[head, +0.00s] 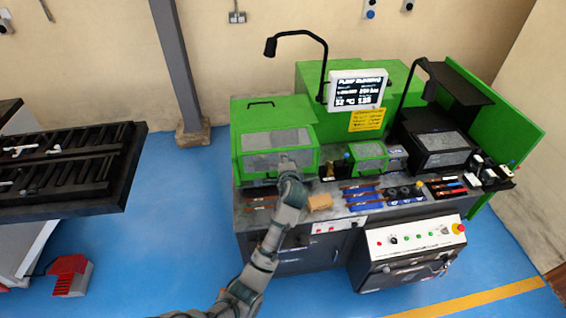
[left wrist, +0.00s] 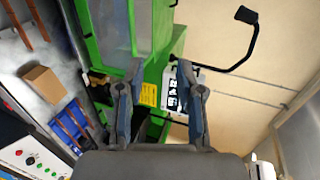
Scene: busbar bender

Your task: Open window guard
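The window guard (head: 262,139) is a green-framed cover with a grey see-through pane, on the left part of the busbar machine. It looks closed. In the left wrist view the guard's pane (left wrist: 110,25) and green frame show at the top left. My left gripper (head: 286,162) is in front of the guard's lower right part in the head view and hides a bit of it. In the left wrist view the fingers of my left gripper (left wrist: 160,72) are apart with nothing between them. I cannot tell whether they touch the guard. My right gripper is not in view.
A cardboard-coloured box (head: 319,202) and blue bins (head: 362,195) lie on the bench. A smaller green guard (head: 368,155), a screen (head: 357,89) and black lamp arms (head: 300,36) stand nearby. A control panel (head: 414,236) juts out at the front right.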

